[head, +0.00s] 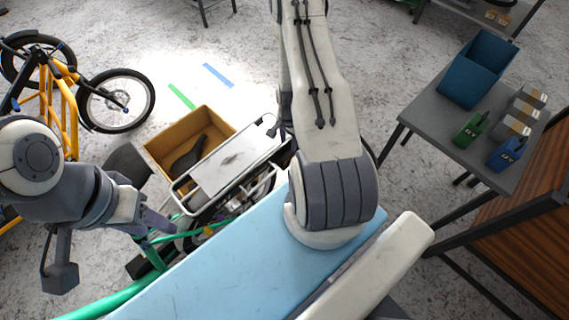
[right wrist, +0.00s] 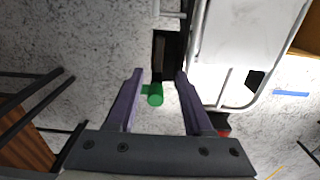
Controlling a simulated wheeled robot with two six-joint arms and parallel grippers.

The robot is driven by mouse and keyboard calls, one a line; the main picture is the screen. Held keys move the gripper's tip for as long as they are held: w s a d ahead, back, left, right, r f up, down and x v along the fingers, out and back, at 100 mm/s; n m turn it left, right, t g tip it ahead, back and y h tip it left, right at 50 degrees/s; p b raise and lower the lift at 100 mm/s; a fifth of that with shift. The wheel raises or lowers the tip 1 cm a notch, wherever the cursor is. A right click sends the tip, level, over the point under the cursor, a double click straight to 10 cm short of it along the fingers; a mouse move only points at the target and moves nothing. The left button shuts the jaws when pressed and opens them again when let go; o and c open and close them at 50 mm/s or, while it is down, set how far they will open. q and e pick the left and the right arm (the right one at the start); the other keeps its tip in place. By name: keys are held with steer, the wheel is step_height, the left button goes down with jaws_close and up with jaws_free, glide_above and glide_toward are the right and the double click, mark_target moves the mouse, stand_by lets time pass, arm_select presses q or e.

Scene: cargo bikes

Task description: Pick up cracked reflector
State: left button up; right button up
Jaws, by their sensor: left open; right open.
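I cannot clearly make out the cracked reflector. A small red patch (right wrist: 223,132) shows beside the right finger in the right wrist view, mostly hidden by the gripper; I cannot tell what it is. My right gripper (right wrist: 160,76) is open and empty there, its fingers on either side of a green tube end (right wrist: 155,96) farther off, beside a white rack (right wrist: 194,52). In the head view my right arm largely hides that gripper near the white rack (head: 236,160). My left gripper (head: 158,226) is open over the green-framed bike (head: 110,300).
A tan box (head: 160,147) holding a black saddle (head: 189,154) stands beside the rack. A yellow bike (head: 62,100) is at left. A grey table (head: 430,120) at right bears a blue bin (head: 477,70) and small green and blue boxes. Floor behind is mostly clear.

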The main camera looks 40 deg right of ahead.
steer(key=shift+s+a+f+b, duration=0.1)
steer(key=shift+f+b, duration=1.8)
steer(key=shift+s+f+b, duration=0.1)
steer(key=shift+f+b, duration=1.75)
steer(key=shift+b, duration=0.05)
steer(key=shift+r, duration=0.15)
jaws_close()
